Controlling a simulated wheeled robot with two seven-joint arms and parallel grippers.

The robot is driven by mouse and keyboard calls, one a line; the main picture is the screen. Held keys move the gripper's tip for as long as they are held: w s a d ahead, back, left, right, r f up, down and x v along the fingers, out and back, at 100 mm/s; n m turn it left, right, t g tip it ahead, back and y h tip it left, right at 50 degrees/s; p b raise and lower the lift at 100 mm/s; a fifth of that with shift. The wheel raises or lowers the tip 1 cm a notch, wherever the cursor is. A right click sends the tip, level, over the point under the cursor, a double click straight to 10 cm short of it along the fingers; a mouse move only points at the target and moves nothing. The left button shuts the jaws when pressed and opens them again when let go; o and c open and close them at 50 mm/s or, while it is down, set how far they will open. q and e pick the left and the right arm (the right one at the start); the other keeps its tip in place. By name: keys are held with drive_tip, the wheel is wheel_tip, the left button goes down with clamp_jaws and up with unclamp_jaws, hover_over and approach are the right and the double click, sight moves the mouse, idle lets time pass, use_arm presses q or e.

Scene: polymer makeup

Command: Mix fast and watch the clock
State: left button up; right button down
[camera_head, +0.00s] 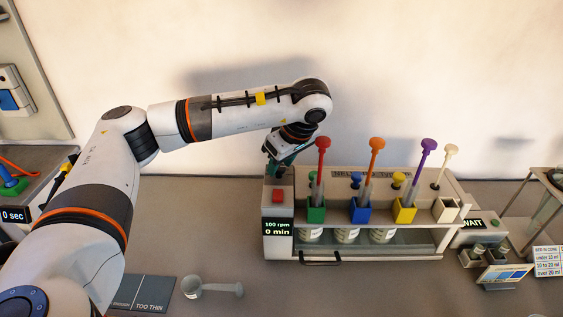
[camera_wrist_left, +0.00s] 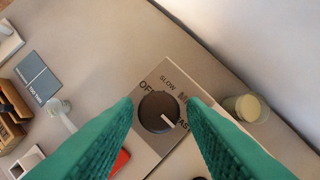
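The mixer (camera_head: 277,222) is a grey-white unit with a red button (camera_head: 278,196) and a display reading "100 rpm, 0 min". Its dark round knob (camera_wrist_left: 158,111) shows in the left wrist view, with labels OFF, SLOW and a partly hidden one ending "AST". The knob's white pointer aims lower right, near "AST". My left gripper (camera_wrist_left: 160,102) has teal fingers apart, one on each side of the knob, with small gaps visible; contact cannot be told. In the head view the left gripper (camera_head: 279,163) is at the mixer's back left corner, partly hidden. My right gripper is not in view.
Red, orange, purple and cream-topped stirrers (camera_head: 376,145) stand in coloured holders along the mixer rack, above several jars. A "0 sec" display (camera_head: 13,215) is at left. A "WAIT" sign (camera_head: 472,223) is at right. A measuring scoop (camera_head: 192,287) lies in front by a dark "TOO THIN" card (camera_head: 150,294).

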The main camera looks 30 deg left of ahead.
use_arm(q)
drive_tip(key=shift+o, duration=0.9)
drive_tip(key=v, duration=1.2)
